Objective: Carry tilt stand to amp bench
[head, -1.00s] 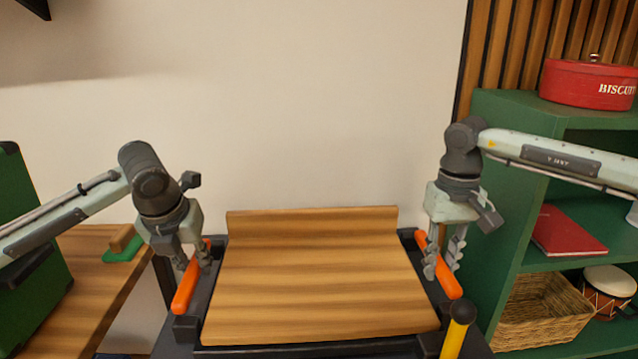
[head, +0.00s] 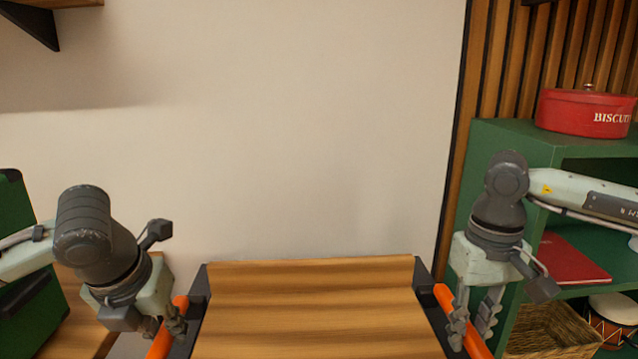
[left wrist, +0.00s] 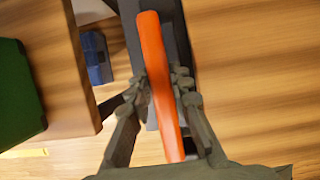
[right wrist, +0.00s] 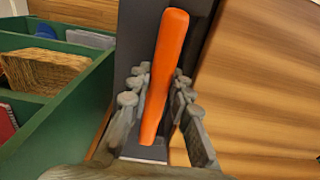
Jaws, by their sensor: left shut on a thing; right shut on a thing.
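The tilt stand has a striped wooden top (head: 315,310) in a dark frame, with an orange handle on each side. My left gripper (head: 168,326) is shut on the left orange handle (head: 160,345); the left wrist view shows the fingers (left wrist: 160,90) on both sides of that handle (left wrist: 155,60). My right gripper (head: 472,335) is shut on the right orange handle (head: 443,296); in the right wrist view its fingers (right wrist: 158,100) flank the handle (right wrist: 168,50). The stand's lower part is cut off in the head view.
A green shelf unit (head: 500,140) stands close on the right, holding a red biscuit tin (head: 585,112), a red book (head: 570,262), a wicker basket (head: 550,330) and a drum (head: 610,315). A green case (head: 25,270) is on a wooden surface at left. A plain wall is behind.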

